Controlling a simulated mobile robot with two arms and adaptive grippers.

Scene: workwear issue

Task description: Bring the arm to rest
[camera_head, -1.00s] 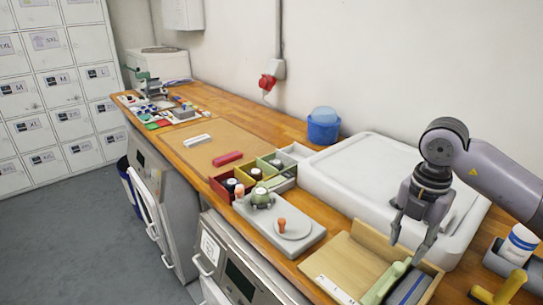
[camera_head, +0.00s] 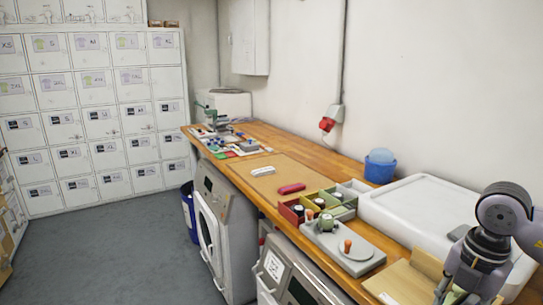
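My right arm comes in at the lower right edge. Its grey gripper (camera_head: 458,297) points down over the wooden tray (camera_head: 405,283) at the near end of the bench. The fingers look spread apart, with nothing seen between them; their tips are close to the bottom edge of the picture. My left gripper is not in view.
Washers stand below. White lockers (camera_head: 95,120) line the back left; the grey floor (camera_head: 130,260) is clear.

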